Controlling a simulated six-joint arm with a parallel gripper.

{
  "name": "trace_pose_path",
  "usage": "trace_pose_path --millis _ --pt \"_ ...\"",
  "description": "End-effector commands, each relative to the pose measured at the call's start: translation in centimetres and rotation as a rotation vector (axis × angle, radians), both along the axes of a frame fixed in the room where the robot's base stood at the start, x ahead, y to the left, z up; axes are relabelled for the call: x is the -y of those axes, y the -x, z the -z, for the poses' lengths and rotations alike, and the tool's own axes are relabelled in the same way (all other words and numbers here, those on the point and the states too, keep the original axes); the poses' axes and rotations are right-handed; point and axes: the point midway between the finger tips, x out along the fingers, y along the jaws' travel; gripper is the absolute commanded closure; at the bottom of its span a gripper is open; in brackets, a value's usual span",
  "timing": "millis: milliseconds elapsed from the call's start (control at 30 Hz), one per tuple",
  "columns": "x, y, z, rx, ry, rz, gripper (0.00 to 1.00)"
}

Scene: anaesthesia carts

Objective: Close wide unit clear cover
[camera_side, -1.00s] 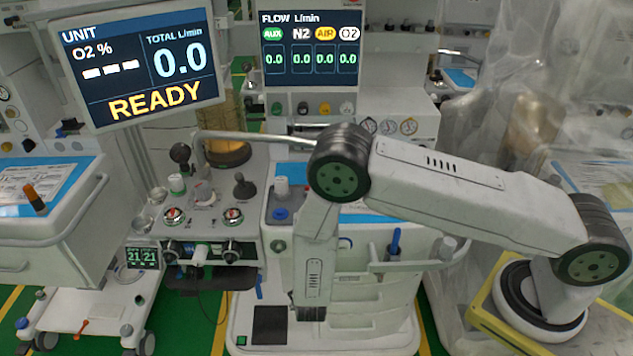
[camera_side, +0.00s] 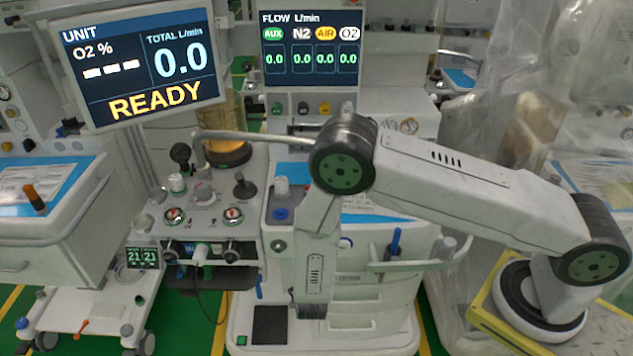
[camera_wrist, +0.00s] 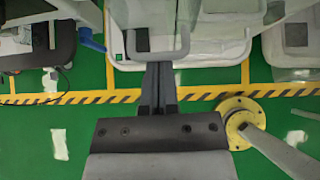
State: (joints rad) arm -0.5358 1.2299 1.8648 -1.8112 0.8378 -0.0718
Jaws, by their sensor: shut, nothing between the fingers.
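The anaesthesia unit with the flow display (camera_side: 310,48) stands in the middle of the side view, with a white drawer cart body (camera_side: 375,290) below it. I cannot clearly make out a clear cover on it; my arm hides part of its front. My gripper (camera_wrist: 158,78) shows in the wrist view as dark fingers, shut together and empty. The fingertips are close to a grey loop handle (camera_wrist: 157,57) at the cart's edge in that picture; I cannot tell if they touch it. In the side view my wrist hangs before the cart and the fingers are hidden.
A tilted READY screen (camera_side: 140,65) and a knob panel (camera_side: 205,215) stand to the left. A second cart (camera_side: 50,245) is at far left. Translucent plastic sheeting (camera_side: 535,90) hangs at right.

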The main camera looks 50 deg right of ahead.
Motion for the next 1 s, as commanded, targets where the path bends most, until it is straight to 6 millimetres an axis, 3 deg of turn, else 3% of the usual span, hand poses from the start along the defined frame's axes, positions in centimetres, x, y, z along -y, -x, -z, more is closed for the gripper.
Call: trace_pose_path --millis 33,267,600,1000 --pt "0.5 -0.8 -0.8 0.033 0.014 0.019 1.0" --pt "-0.1 -0.2 -0.8 0.029 0.011 0.017 1.0" --pt "-3.0 3.0 -0.2 0.002 0.0 -0.002 1.0" --pt "-5.9 6.0 -5.0 0.003 -0.001 -0.003 1.0"
